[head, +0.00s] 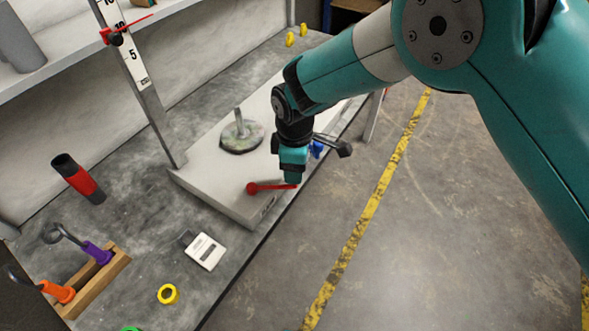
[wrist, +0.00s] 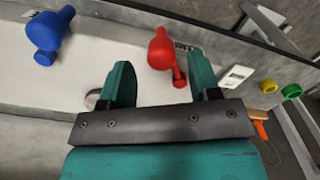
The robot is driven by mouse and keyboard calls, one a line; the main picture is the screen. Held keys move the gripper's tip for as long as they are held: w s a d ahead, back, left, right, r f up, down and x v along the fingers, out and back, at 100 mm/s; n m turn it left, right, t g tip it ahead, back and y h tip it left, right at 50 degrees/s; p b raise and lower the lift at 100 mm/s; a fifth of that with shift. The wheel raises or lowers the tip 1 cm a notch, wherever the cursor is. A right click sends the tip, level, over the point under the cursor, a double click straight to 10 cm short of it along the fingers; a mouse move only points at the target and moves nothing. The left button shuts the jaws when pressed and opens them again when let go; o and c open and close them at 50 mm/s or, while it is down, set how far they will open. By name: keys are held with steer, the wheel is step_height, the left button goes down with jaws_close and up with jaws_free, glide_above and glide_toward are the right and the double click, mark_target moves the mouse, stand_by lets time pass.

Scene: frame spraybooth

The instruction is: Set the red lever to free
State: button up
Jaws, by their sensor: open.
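The red lever (head: 268,187) lies near the front end of a pale grey base (head: 217,197), its round knob to the left and its arm running right under my gripper. In the wrist view the red lever (wrist: 161,52) shows between and just beyond my fingers. My gripper (wrist: 160,65) is open, one finger on either side of the lever; I cannot tell whether either touches it. In the head view my gripper (head: 292,180) points down over the lever's right end. A dark label (head: 268,206) on the base edge is too small to read.
A blue lever (wrist: 48,36) is on the base, left in the wrist view. A round plate with a post (head: 241,136) stands behind, beside a tall scale (head: 138,85). A white card-like device (head: 205,250), yellow ring (head: 168,294) and wooden rack (head: 95,285) lie in front.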

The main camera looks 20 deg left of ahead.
step_height(320, 180, up, 15)
steer(key=shift+p, duration=0.3)
stand_by(0.3)
steer(key=s+d+r+m+y+p, duration=0.1)
steer(key=s+d+r+m+p, duration=0.15)
steer(key=d+r, duration=0.55)
steer(key=s+d+r+m+y+p, duration=0.15)
steer(key=d+r+m+p, duration=0.25)
steer(key=d+r, duration=0.45)
steer(key=s+d+r+m+y+p, duration=0.1)
steer(key=s+d+r+m+p, duration=0.1)
steer(key=s+d, duration=0.3)
steer(key=s+d+r+m+p, duration=0.2)
steer(key=s+d+r+m, duration=0.2)
steer(key=s, duration=0.5)
steer(key=shift+s+d+r+y, duration=0.3)
steer(key=shift+d+y, duration=0.05)
steer(key=shift+d, duration=0.1)
